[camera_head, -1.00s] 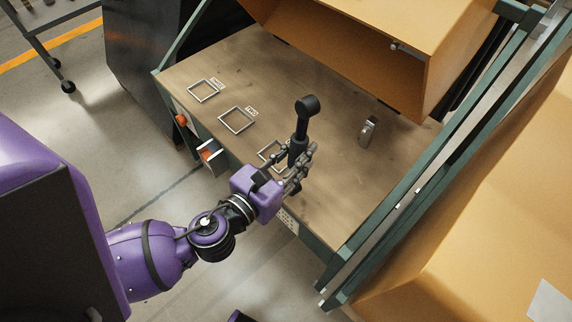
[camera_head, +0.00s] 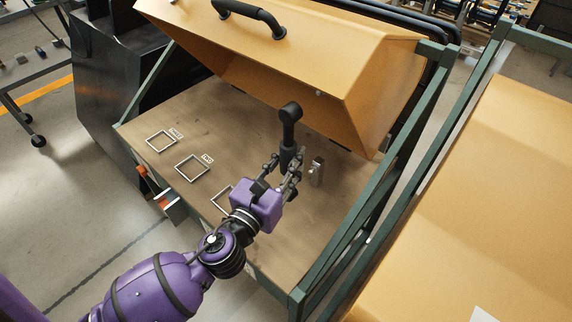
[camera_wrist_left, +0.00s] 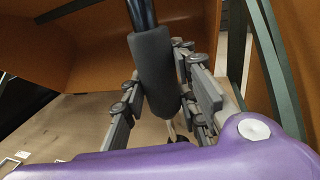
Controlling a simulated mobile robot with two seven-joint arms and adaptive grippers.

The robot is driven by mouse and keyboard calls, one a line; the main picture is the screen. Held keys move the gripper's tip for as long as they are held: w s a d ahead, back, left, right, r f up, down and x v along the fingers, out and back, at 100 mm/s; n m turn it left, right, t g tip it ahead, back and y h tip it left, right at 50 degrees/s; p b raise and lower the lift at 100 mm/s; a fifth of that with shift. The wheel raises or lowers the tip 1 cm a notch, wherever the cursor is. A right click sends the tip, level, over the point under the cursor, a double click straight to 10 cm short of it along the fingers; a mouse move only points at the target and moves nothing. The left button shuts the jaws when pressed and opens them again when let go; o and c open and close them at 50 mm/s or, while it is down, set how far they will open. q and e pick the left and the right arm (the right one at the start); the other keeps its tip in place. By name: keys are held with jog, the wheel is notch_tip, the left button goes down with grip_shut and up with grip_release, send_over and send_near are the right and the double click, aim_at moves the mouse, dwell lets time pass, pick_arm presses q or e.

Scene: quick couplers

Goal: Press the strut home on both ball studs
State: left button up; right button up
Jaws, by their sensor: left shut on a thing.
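A small pale stud (camera_head: 319,93) shows on the orange lid's underside edge. My right gripper is not in view.
The wooden bench top (camera_head: 215,125) carries several square outlines along its front left, two with visible labels. The orange lid (camera_head: 300,50) overhangs the back. Green frame rails (camera_head: 370,205) bound the right side. The bench's middle left is clear.

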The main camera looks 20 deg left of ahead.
pick_arm(q)
jog(key=shift+r+p, duration=0.15)
jog(key=shift+p, duration=0.2)
jog(key=w, duration=0.1)
jog(key=w+d+p, duration=0.1)
jog(key=w, duration=0.1)
jog(key=w+d, duration=0.1)
jog(key=w, duration=0.1)
jog(key=shift+w, duration=0.15)
jog(key=shift+w+d, duration=0.35)
jog(key=shift+w, duration=0.45)
jog(key=shift+w+d, duration=0.35)
jog(key=shift+w, duration=0.45)
dwell(1.8)
jog(key=o, duration=1)
jog(key=shift+w+d, duration=0.1)
jog(key=shift+o, duration=0.2)
